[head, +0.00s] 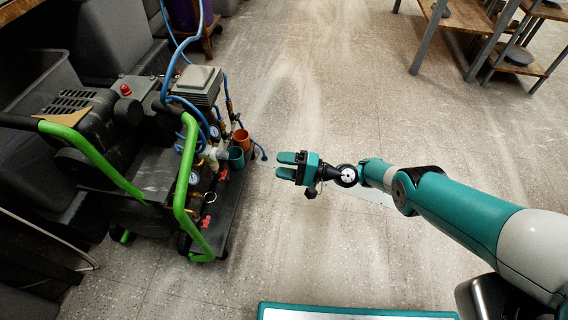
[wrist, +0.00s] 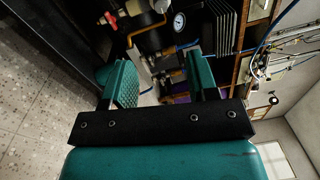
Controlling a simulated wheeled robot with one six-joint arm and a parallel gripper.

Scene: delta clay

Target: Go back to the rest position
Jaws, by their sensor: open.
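My gripper (head: 287,166) is at the end of my outstretched teal arm, in the middle of the head view. Its two teal fingers point left toward a compressor cart and are apart, with nothing between them. In the wrist view my gripper (wrist: 160,85) shows its fingers spread, with the cart's gauge and fittings beyond them. The compressor cart (head: 150,180) has green handles, blue hoses and gauges. A clear gap of floor separates the fingertips from the cart in the head view.
A wooden shelf unit (head: 460,18) is at the top right. The floor (head: 310,75) is open between them.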

